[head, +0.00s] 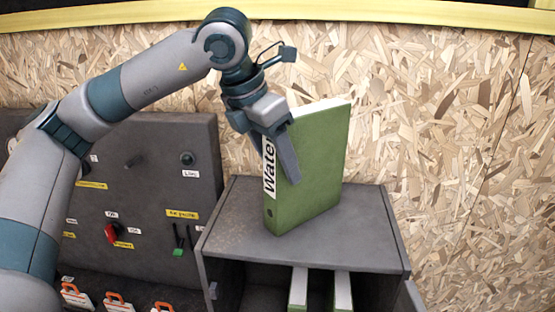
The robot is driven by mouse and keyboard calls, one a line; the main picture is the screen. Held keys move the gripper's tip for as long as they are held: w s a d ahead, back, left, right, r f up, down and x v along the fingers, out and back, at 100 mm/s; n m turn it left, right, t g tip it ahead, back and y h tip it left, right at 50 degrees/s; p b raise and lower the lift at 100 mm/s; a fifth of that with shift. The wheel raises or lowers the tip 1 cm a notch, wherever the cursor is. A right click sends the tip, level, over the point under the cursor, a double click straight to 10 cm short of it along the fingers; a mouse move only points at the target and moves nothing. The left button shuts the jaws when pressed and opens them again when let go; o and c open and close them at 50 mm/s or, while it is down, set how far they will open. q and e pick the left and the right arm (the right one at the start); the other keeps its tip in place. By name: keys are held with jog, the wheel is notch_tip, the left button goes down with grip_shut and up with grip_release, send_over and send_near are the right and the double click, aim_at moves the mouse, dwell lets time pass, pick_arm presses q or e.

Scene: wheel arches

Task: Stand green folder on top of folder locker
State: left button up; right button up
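The green folder (318,170) stands upright on top of the grey folder locker (350,238). Its white spine label, reading "Water", faces left, and its lower edge appears to rest on the locker top. My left gripper (277,160) comes down from above at the spine end of the folder. One finger lies along the near green cover; the other is mostly hidden behind the spine. It looks shut on the folder. My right gripper is not in view.
Inside the open locker stand two more folders, one left (299,287) and one right (343,289). A dark control panel (145,170) with knobs and labels is at the left. A chipboard wall (450,130) rises behind. The locker top has bare room right of the folder.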

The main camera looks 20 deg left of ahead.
pick_arm(q)
jog(key=shift+r, duration=0.1)
jog(key=shift+s+a+r+b, duration=0.1)
jog(key=shift+s+r+b, duration=0.1)
jog(key=shift+r+b, duration=0.25)
jog(key=b+v, duration=0.3)
jog(key=v, duration=0.8)
